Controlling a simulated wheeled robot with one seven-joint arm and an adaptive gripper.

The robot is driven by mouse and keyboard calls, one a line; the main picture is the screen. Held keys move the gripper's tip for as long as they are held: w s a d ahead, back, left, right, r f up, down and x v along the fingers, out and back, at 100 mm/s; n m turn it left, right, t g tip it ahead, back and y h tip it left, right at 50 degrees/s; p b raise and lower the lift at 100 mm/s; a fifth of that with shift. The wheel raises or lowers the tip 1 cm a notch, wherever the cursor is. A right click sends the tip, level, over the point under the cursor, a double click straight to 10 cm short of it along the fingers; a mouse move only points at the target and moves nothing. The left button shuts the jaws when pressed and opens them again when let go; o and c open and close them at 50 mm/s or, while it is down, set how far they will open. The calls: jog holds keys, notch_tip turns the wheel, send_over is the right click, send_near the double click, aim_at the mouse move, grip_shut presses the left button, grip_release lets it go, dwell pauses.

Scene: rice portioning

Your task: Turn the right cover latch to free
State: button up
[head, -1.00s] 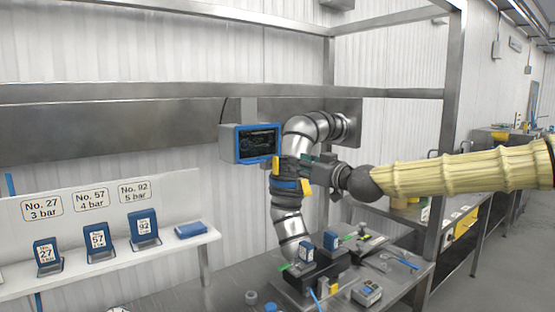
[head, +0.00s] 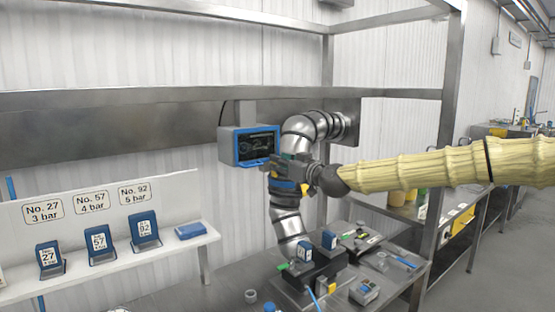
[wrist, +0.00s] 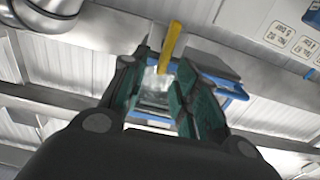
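A blue-banded cover (head: 284,187) sits on the bend of the steel pipe (head: 288,222) below the monitor. A yellow latch (head: 304,188) shows at the right side of this cover. My gripper (head: 268,166) is in front of the upper part of the cover, near the monitor's lower edge, and hides part of it. In the wrist view my gripper (wrist: 160,75) has its two teal-padded fingers apart. A yellow strip (wrist: 173,44) runs down to the gap between the fingertips; I cannot tell whether it touches a finger.
The blue-framed monitor (head: 249,146) is close behind my gripper; its blue frame (wrist: 236,94) also shows in the wrist view. A steel bench (head: 240,282) below carries a dark fixture with blue blocks (head: 305,251) and a small device (head: 364,291). A shelf (head: 110,260) with numbered blue blocks stands at left.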

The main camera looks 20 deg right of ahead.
jog(key=shift+p+x, duration=0.3)
jog(key=shift+x, duration=0.8)
grip_shut()
